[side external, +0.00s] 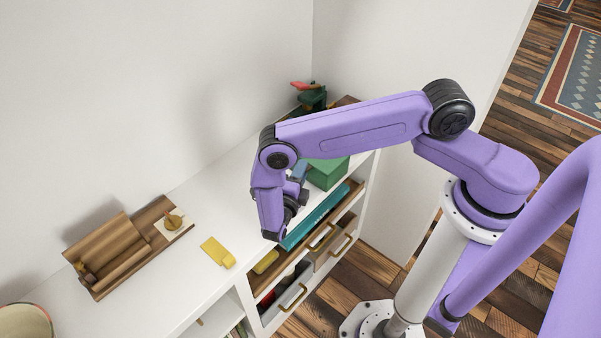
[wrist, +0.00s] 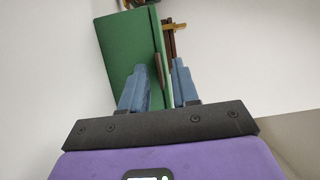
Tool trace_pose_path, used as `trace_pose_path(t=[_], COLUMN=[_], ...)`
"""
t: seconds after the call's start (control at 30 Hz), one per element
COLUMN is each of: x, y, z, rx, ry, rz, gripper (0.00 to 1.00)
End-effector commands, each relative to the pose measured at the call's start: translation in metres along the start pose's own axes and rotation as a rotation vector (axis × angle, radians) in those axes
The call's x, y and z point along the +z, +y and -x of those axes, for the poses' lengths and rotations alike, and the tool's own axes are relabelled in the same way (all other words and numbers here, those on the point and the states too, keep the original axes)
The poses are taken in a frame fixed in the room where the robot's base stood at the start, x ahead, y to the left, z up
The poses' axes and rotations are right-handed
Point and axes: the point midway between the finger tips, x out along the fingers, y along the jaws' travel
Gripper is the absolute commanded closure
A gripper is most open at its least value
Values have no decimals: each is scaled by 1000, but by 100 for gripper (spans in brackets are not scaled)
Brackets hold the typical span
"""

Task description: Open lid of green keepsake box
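The green keepsake box (side external: 328,174) stands on the white shelf top, partly hidden behind my arm. In the wrist view the green box (wrist: 128,50) fills the upper middle, with a paler green edge and a small brown piece (wrist: 158,72) along its right side. The lid looks closed, though its seam is hard to make out. My gripper (side external: 300,172) is beside the box's left side. In the wrist view my gripper (wrist: 159,68) has its blue fingers apart, one on each side of the box's edge. I cannot tell whether they touch it.
A wooden tray (side external: 112,244), a small figure (side external: 174,221) and a yellow object (side external: 217,252) are on the shelf top at left. A dark green object with red (side external: 311,96) stands behind the box. Drawers with brass handles (side external: 293,297) are below.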

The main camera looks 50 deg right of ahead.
Motion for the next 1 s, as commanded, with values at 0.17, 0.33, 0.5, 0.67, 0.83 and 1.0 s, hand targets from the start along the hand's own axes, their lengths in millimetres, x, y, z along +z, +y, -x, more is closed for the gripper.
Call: trace_pose_path(t=[0.17,0.33,0.5,0.67,0.83,1.0], x=[0,0,0,0,0,0], y=[0,0,0,0,0,0], z=[0,0,0,0,0,0], rx=[0,0,0,0,0,0], ry=[0,0,0,0,0,0], rz=[0,0,0,0,0,0], gripper=[70,100,100,100,100,100])
